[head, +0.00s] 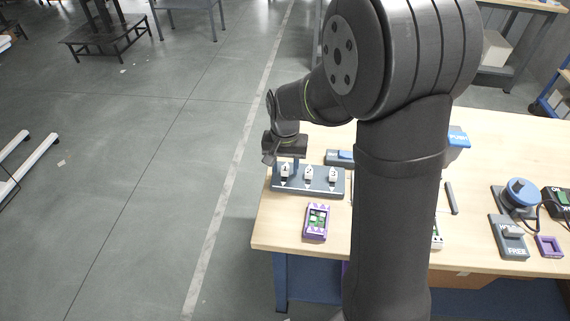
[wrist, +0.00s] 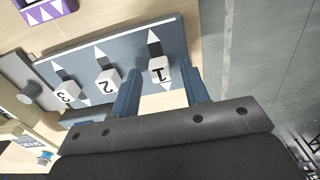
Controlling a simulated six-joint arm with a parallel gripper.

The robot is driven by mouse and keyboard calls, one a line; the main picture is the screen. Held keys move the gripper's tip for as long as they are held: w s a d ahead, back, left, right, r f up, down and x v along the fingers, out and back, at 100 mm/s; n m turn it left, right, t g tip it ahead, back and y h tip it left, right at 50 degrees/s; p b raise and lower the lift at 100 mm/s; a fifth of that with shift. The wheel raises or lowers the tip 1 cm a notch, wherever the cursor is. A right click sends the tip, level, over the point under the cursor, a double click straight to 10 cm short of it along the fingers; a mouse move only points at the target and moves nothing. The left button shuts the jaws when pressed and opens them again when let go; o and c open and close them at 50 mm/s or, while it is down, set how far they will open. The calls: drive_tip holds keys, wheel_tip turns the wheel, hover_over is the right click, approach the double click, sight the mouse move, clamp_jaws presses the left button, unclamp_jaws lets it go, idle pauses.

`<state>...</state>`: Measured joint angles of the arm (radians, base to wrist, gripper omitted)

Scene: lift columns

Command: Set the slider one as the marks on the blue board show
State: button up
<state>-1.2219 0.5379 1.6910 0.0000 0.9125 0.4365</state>
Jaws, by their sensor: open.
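The grey slider panel (head: 325,190) lies on the table left of my arm, with three white knobs marked 1, 2 and 3. It fills the upper left of the wrist view (wrist: 118,45). Slider one (wrist: 160,70) is a white cube knob on a dark track between white arrow marks. My gripper (wrist: 162,80) is open, with one blue finger on each side of slider one; contact cannot be told. In the head view my gripper (head: 284,160) is over the panel's left end. I cannot make out the blue board with the marks for sure.
A purple-framed box (head: 316,222) lies in front of the panel. A grey device with a blue part (head: 343,157) is just behind it. Right of my arm are a blue round knob (head: 521,192) and a grey switch block (head: 508,238). Floor lies left of the table.

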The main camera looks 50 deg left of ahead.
clamp_jaws()
drive_tip(key=shift+s+d, duration=0.7)
drive_tip(key=shift+s, duration=0.05)
unclamp_jaws()
